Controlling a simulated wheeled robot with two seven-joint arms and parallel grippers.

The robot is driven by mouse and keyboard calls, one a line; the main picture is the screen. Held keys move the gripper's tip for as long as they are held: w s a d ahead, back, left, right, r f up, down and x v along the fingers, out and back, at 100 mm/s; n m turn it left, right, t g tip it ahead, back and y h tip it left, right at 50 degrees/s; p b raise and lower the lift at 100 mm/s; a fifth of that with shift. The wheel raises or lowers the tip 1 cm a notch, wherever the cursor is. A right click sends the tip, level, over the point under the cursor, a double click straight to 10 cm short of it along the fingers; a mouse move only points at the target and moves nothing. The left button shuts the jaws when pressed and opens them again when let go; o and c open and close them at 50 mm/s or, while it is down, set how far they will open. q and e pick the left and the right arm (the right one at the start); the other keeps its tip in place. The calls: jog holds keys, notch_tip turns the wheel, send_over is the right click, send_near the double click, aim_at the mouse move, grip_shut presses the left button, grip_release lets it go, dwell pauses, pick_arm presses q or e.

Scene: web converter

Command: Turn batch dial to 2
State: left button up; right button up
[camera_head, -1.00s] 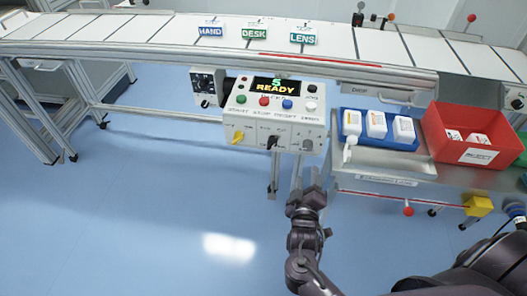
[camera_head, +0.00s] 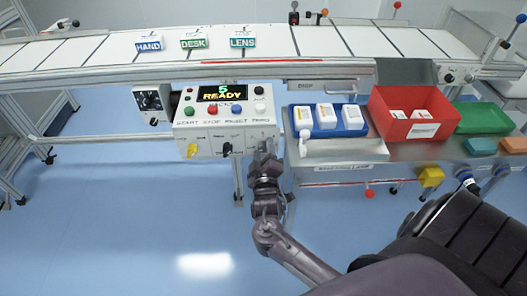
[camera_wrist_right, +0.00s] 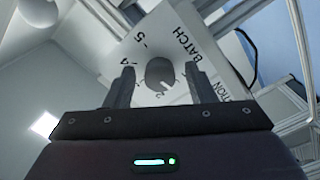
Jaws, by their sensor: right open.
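The batch dial (camera_wrist_right: 160,75) is a round grey knob on a white panel marked BATCH. The numbers 4 and 5 show beside it in the right wrist view, and a small white mark shows on the knob. My right gripper (camera_wrist_right: 161,86) is open, with one finger on each side of the dial in that view; contact cannot be told. In the head view my right gripper (camera_head: 265,149) is at the right end of the control box (camera_head: 208,141) front and covers the dial. The box's display (camera_head: 222,93) reads 5 READY. My left gripper is not in view.
A yellow knob (camera_head: 192,151) and a black knob (camera_head: 227,149) are left of my gripper. Coloured buttons sit above. A blue tray (camera_head: 352,131) with white bottles and a red bin (camera_head: 417,129) stand on the right bench. The conveyor (camera_head: 115,50) runs behind.

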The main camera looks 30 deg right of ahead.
jog(key=c, duration=1)
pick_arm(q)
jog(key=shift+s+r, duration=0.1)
pick_arm(e)
jog(key=shift+m, duration=0.3)
jog(key=m+p, duration=0.1)
jog(key=m, duration=0.1)
jog(key=shift+m, duration=0.4)
jog(key=m, duration=0.2)
jog(key=shift+m, duration=0.3)
jog(key=m, duration=0.2)
jog(key=shift+m+p, duration=0.3)
jog(key=shift+p, duration=0.05)
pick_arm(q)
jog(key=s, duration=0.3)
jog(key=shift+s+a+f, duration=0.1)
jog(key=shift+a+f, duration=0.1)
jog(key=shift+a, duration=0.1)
pick_arm(e)
jog(key=shift+m, duration=0.5)
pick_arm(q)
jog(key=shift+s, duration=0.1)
